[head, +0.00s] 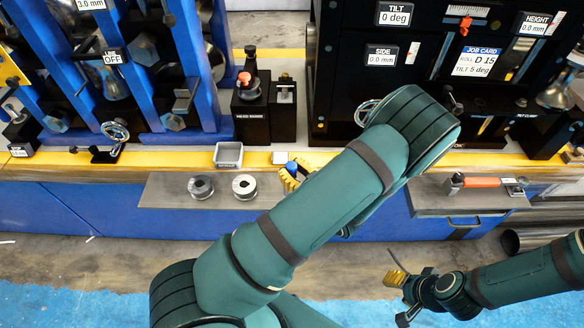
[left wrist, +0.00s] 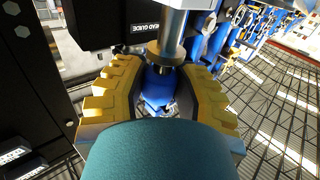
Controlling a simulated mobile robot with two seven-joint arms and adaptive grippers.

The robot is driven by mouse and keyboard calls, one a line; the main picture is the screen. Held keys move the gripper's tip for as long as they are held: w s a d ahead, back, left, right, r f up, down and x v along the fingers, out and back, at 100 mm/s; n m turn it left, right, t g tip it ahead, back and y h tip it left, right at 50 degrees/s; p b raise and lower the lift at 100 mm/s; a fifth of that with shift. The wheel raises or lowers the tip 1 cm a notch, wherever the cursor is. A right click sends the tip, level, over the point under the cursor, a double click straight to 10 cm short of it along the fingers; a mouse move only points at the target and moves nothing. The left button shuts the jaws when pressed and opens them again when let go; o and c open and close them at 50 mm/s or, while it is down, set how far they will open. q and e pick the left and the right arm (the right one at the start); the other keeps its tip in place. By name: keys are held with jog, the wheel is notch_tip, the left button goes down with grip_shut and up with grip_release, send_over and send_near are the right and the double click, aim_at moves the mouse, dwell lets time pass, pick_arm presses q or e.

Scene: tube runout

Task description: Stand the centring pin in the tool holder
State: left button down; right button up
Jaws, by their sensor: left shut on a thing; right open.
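My left gripper (head: 293,176), with yellow fingers, is partly hidden by its own forearm at the front edge of the bench. My right gripper (head: 405,288) is open and empty over the floor at lower right. I cannot tell which fixture is the tool holder.
A black bead-guide block (head: 264,112) stands behind the gripper. A grey bin (head: 229,155) is on the bench edge. Two spools (head: 201,187) (head: 244,186) lie on a shelf. A red-handled tool (head: 480,182) lies on a tray at right. Blue and black machine frames fill the back.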

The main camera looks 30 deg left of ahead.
pick_arm(q)
jog(key=shift+f, duration=1.45)
jog(key=c, duration=0.6)
grip_release()
jog(key=shift+c, duration=0.2)
jog(key=shift+d, duration=0.1)
jog(key=v, duration=1.2)
